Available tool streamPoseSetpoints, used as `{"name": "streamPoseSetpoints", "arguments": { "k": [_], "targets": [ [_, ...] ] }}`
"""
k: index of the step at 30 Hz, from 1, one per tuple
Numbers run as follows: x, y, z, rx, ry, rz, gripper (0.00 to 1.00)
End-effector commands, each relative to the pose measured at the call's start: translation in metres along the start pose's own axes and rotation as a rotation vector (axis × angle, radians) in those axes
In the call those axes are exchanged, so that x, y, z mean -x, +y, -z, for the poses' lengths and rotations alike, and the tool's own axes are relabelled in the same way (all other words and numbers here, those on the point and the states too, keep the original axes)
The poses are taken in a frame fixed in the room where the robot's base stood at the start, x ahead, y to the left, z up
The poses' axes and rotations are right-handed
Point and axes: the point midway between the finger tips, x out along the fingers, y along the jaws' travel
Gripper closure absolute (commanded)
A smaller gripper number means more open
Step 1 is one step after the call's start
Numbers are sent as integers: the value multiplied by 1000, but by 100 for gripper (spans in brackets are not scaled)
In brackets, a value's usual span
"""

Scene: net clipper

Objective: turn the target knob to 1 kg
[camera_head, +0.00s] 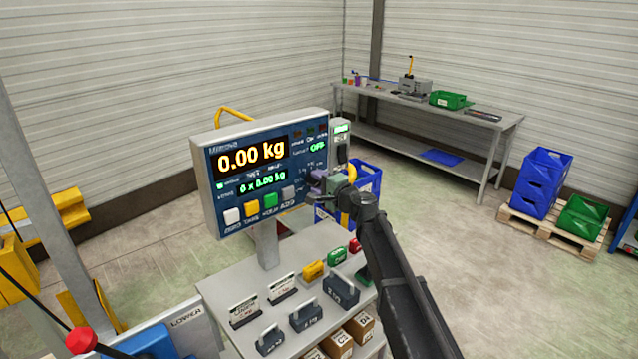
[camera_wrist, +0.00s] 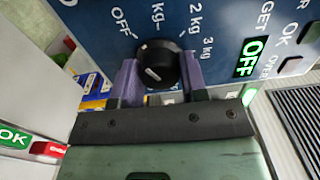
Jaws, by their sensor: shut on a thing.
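The target knob (camera_wrist: 157,60) is round and black, on the blue panel of the scale display (camera_head: 262,166). Around it are printed OFF, a partly hidden kg mark, 2 kg and 3 kg. A white mark shows on its face, but I cannot tell for sure which label it points to. The green target readout (camera_wrist: 251,57) says OFF, and it also reads OFF in the head view (camera_head: 317,147). My gripper (camera_wrist: 160,72) is shut on the knob, with one purple finger on each side. In the head view my gripper (camera_head: 328,182) hides the knob.
The main display reads 0.00 kg. Coloured buttons (camera_head: 252,209) sit below it. The cart top (camera_head: 240,284) under the display holds weights and cards. A workbench (camera_head: 430,110) stands behind, and blue crates (camera_head: 540,182) on a pallet are at the right.

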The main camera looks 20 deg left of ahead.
Motion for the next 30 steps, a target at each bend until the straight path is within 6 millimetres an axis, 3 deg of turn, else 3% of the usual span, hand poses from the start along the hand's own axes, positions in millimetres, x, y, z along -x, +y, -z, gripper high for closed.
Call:
{"name": "streamPoseSetpoints", "arguments": {
  "k": [30],
  "targets": [
    [-4, -3, 1, -634, 0, 4, 84]
  ]
}}
